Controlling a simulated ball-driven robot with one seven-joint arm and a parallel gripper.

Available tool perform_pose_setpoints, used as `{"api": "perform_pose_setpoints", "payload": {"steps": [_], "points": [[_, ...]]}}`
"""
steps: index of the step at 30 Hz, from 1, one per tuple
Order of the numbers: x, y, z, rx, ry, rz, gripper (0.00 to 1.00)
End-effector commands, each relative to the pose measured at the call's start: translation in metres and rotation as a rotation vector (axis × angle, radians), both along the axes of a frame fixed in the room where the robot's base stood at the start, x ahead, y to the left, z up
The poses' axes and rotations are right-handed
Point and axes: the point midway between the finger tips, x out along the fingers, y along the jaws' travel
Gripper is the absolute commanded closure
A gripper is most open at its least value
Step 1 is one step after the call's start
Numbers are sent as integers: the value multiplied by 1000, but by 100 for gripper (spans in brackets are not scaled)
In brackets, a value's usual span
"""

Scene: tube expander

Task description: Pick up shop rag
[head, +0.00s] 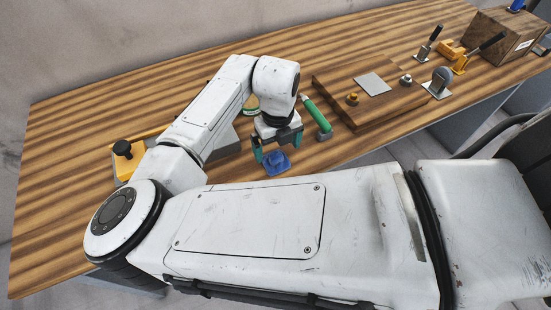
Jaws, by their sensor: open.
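The shop rag (276,163) is a small crumpled blue cloth on the wooden workbench, near its front edge. My gripper (277,156) has teal fingers and points down right at the rag. One finger is at the rag's left and the other at its upper right, with a gap between them. The fingers are apart and do not visibly squeeze the cloth. I cannot tell whether they touch it. The gripper body hides a little of the area behind the rag.
The workbench (75,120) also bears a green-handled tool (317,112) close to the right of my gripper. A wooden board with a metal plate (372,84) lies further right. A yellow tool with a black knob (127,158) is at left. A wooden box (505,36) stands far right.

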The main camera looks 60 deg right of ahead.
Motion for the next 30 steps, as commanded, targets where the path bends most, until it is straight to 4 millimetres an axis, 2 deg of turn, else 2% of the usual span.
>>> {"api": "perform_pose_setpoints", "payload": {"steps": [10, 20, 30], "points": [[4, -1, -43, 1, 2, 3, 0], [4, -1, -50, -1, 1, 1, 1], [4, -1, -50, 0, 0, 1, 34]]}}
